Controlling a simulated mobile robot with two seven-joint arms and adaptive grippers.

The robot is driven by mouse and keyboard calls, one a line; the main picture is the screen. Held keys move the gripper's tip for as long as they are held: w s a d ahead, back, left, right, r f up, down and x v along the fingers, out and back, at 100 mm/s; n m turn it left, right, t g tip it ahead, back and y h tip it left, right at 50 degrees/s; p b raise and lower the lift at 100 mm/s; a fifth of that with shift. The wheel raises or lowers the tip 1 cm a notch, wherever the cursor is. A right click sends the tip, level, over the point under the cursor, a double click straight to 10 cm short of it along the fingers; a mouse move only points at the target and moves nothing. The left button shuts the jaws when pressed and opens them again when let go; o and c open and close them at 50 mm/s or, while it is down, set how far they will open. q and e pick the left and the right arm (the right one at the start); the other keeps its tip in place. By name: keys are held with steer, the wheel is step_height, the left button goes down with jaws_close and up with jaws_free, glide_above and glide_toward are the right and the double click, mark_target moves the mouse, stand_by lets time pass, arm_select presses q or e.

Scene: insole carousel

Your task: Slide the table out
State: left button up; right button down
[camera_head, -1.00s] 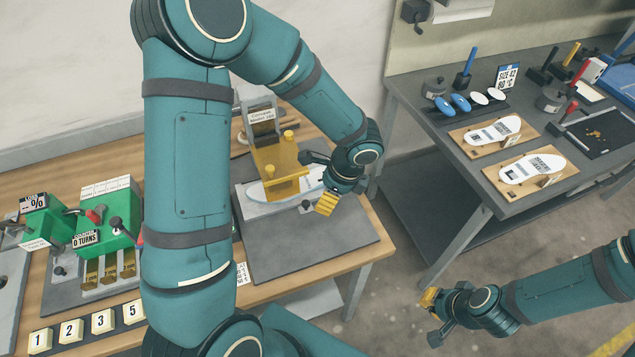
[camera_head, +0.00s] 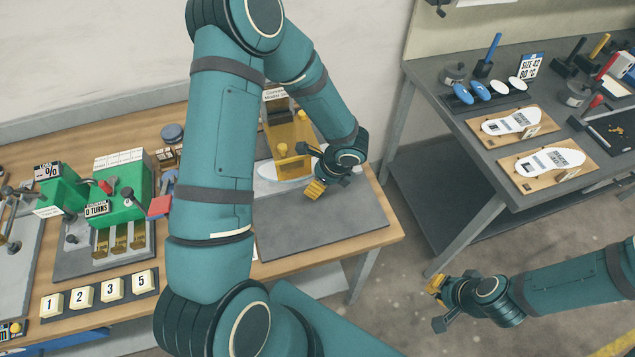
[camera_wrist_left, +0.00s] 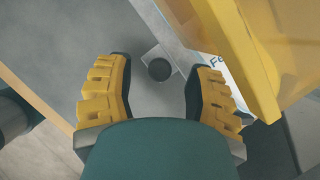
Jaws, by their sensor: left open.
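The sliding table is a pale plate (camera_head: 268,184) under the yellow guard (camera_head: 287,150) of the machine on the wooden bench. A whitish insole-like piece with lettering (camera_wrist_left: 216,62) lies on it, partly behind the guard. A dark round knob (camera_wrist_left: 159,69) on a small tab stands at the plate's front edge. My left gripper (camera_head: 316,188) is over this front edge, open; in the left wrist view its yellow fingers (camera_wrist_left: 159,80) lie either side of the knob. I cannot tell whether they touch it. My right gripper (camera_head: 437,286) is over the floor, away from the bench, its jaw state unclear.
A flat dark grey plate (camera_head: 325,230) lies clear in front of the machine. A green counter unit (camera_head: 122,185) and numbered blocks (camera_head: 95,294) are at left. A grey bench (camera_head: 430,120) with insoles on wooden boards stands at right.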

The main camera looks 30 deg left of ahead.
arm_select(q)
steer(key=shift+a+f, duration=0.25)
steer(key=shift+f, duration=0.25)
jaws_close()
steer(key=shift+s, duration=0.1)
